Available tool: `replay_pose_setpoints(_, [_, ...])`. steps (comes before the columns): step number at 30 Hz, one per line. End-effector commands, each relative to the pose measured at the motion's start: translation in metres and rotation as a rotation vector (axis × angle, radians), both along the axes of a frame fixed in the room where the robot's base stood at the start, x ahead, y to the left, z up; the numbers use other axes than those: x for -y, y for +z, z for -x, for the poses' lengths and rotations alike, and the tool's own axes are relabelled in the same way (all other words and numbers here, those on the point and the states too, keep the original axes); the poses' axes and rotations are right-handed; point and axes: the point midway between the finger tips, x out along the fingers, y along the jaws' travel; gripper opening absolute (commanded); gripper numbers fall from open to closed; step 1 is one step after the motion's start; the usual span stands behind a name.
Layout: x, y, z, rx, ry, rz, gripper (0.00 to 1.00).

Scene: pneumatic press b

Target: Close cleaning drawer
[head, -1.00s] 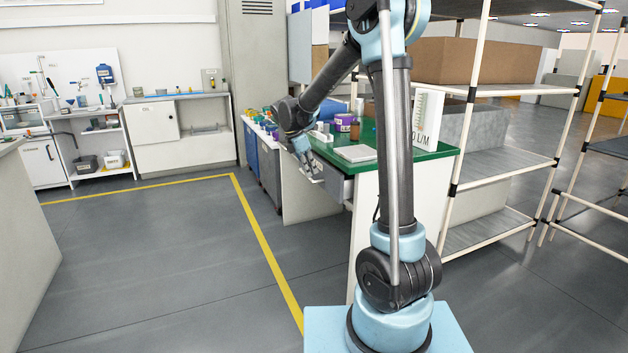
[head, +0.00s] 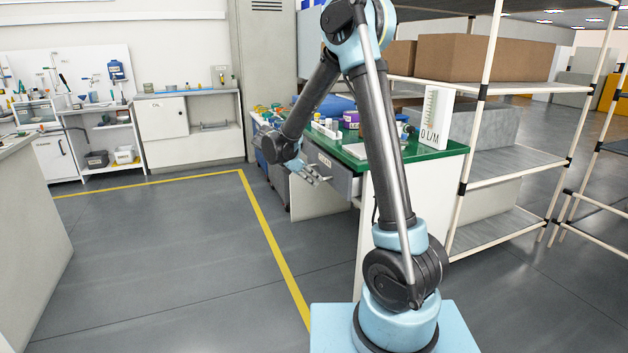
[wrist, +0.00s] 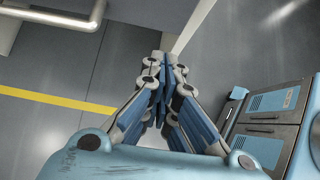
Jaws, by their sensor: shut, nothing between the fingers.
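The grey drawer (head: 338,178) is under the green-topped workbench (head: 440,148), on its left side, with a small label on its front. How far it stands out from the bench is hard to tell. My gripper (head: 314,178) is in front of the drawer, low and to its left, and hides part of its front. I cannot tell if it touches the drawer. In the wrist view my gripper (wrist: 165,60) has its fingers together with nothing between them.
Bottles and boxes stand on the bench. A shelving rack (head: 505,165) stands to the right. The floor left of the bench is clear, with a yellow line (head: 268,235).

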Motion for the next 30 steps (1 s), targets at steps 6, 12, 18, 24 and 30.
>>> replay_pose_setpoints(6, [0.026,-0.028,-0.011,0.001,-0.002,0.0,0.0])
replay_pose_setpoints(12, [0.05,-0.048,-0.021,0.0,-0.003,0.0,0.0])
replay_pose_setpoints(18, [0.072,-0.047,-0.029,0.0,-0.001,-0.001,0.0])
replay_pose_setpoints(24, [0.081,-0.047,-0.033,-0.002,0.0,0.0,0.0])
replay_pose_setpoints(30, [0.081,-0.047,-0.033,-0.001,0.001,-0.001,0.0])
